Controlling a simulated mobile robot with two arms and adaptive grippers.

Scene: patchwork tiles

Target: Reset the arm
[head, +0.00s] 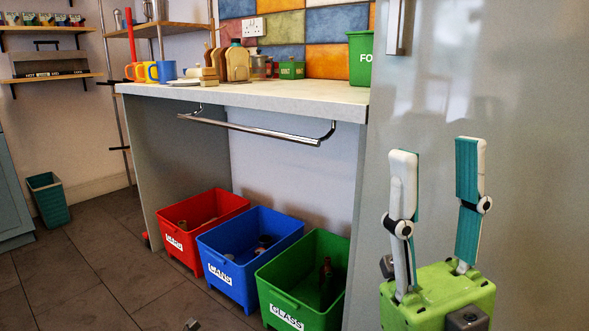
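My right gripper (437,150) stands upright at the right of the head view, in front of the grey cabinet front. Its two white and teal fingers are wide apart with nothing between them. Its green body shows below them. My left gripper does not show clearly in this view. A small grey piece (190,325) shows at the bottom edge, and I cannot tell what it is.
Red (173,246), blue (218,273) and green (285,311) bins stand on the floor under the counter (285,97). A metal rail (250,130) runs below its edge. Mugs, bread and a green tub (361,60) stand on top. A teal bin (48,199) stands far left.

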